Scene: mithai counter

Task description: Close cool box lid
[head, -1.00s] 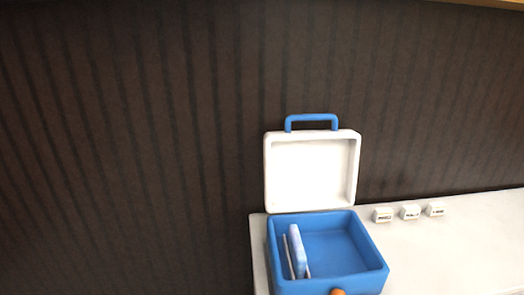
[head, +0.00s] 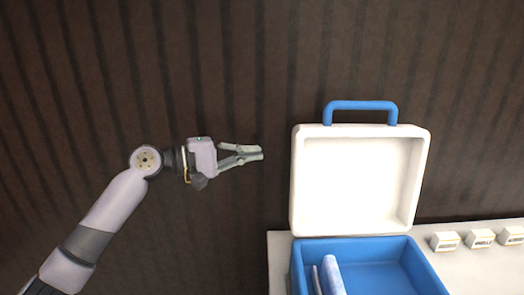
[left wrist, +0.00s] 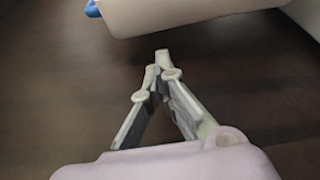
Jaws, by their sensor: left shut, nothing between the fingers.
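The cool box has a blue body (head: 385,265) and a white lid (head: 357,182) with a blue handle (head: 360,106). The lid stands upright, open, at the back of the body. My left gripper (head: 261,152) is shut and empty, just left of the lid and apart from it, at about the height of the lid's upper part. In the left wrist view its fingertips (left wrist: 163,65) meet, with the white lid edge (left wrist: 180,14) beyond them at the top. The box's front is cut off by the picture's lower edge. My right gripper does not show.
A blue ice pack (head: 333,275) and a thin divider stand inside the box at the left. Three small white label blocks (head: 445,241) stand on the white counter (head: 462,268) right of the box. A dark ribbed wall (head: 230,70) is behind.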

